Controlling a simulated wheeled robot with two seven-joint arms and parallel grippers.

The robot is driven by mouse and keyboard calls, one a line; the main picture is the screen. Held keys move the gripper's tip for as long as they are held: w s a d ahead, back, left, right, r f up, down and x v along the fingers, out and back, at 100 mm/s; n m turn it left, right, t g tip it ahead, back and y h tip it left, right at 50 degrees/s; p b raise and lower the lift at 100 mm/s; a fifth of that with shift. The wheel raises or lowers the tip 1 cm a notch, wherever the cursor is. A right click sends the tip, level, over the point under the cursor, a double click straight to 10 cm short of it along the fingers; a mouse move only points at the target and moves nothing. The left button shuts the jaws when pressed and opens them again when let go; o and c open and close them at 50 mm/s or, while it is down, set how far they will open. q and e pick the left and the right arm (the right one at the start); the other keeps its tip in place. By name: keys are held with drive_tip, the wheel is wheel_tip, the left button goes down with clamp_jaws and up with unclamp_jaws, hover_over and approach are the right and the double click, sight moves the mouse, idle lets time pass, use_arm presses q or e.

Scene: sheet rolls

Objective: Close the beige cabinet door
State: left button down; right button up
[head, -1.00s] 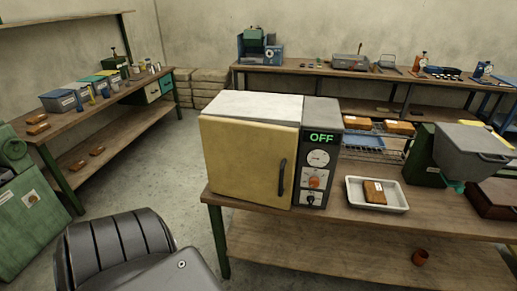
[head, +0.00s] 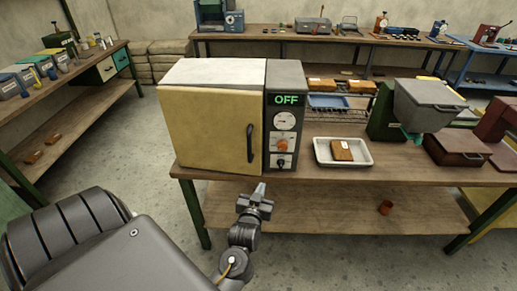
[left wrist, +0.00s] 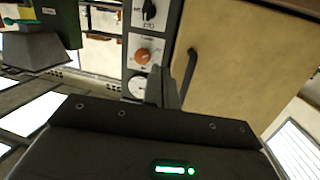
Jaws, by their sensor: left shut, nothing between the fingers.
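The beige cabinet door (head: 205,128) is the front of a white-topped oven-like cabinet on the near workbench. It appears flush with the cabinet front, its right edge against the grey control panel (head: 283,135). A dark vertical handle (head: 250,143) sits near that edge. My left gripper (head: 261,188) is in front of the bench edge, below the door's right side, shut and empty, apart from the door. In the left wrist view the door (left wrist: 250,70) and handle (left wrist: 189,72) lie beyond the closed fingers (left wrist: 163,87). My right gripper is not in view.
A white tray (head: 318,158) with a brown block (head: 342,150) stands right of the panel. A grey-lidded machine (head: 425,105) is farther right. The floor left of the bench is clear.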

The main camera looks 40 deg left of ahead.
use_arm(q)
wheel_tip(320, 180, up, 7)
drive_tip(key=s+a+n+y, duration=0.2)
drive_tip(key=a, duration=0.1)
drive_tip(key=p, duration=0.4)
approach(260, 140)
drive_tip(key=shift+t, duration=0.3)
drive_tip(key=x, duration=0.5)
drive_tip(key=shift+w+a, duration=0.15)
drive_tip(key=shift+a, duration=0.1)
drive_tip(key=shift+w+a+f+p, duration=0.25)
drive_tip(key=shift+w+a+p, duration=0.15)
drive_tip(key=shift+w, duration=0.2)
